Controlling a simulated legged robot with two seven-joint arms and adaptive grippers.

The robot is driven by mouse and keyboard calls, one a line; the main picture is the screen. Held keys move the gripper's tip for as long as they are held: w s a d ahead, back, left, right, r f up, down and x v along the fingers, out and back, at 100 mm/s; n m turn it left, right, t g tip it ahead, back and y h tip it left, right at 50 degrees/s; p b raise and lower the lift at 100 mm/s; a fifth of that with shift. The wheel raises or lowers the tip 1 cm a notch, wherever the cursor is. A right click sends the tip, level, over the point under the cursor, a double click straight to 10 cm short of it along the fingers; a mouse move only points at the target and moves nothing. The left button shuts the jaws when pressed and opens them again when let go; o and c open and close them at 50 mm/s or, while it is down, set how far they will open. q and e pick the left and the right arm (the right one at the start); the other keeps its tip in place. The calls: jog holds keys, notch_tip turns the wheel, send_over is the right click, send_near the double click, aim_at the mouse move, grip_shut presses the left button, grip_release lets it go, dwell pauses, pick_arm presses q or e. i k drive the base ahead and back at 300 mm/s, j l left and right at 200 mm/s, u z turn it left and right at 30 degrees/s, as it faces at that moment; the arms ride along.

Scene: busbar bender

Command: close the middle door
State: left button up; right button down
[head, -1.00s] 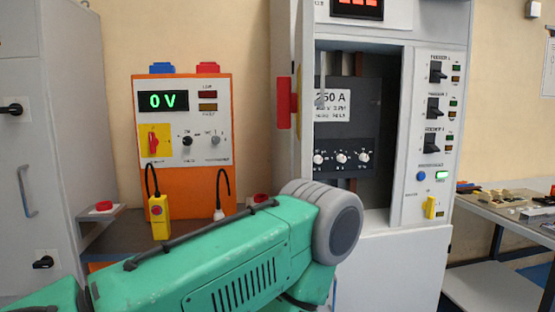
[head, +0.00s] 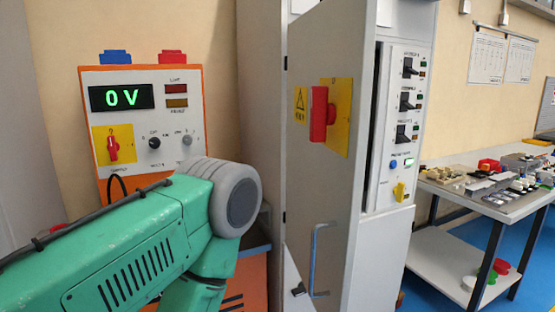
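The middle door (head: 327,190) is a tall grey panel on the cabinet. It stands ajar, swung out from the cabinet front, with a dark gap along its right edge. It carries a red rotary handle (head: 319,113) on a yellow plate, a warning label and a metal bar handle (head: 314,262). My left arm's green links cross the lower left of the head view, left of the door. The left gripper is out of the picture or hidden. The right arm and gripper do not show.
An orange power unit (head: 193,120) reading 0 V stands behind my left arm. The cabinet's switch panel (head: 404,110) is right of the door. A workbench (head: 455,187) with small parts and a lower shelf stands at the right, with blue floor around it.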

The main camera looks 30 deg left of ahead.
aim_at(332, 44)
jog(key=i+j+u, duration=0.15)
jog(key=i+u, duration=0.15)
jog(key=i, duration=0.15)
jog(key=i+u, duration=0.3)
jog(key=i, duration=0.15)
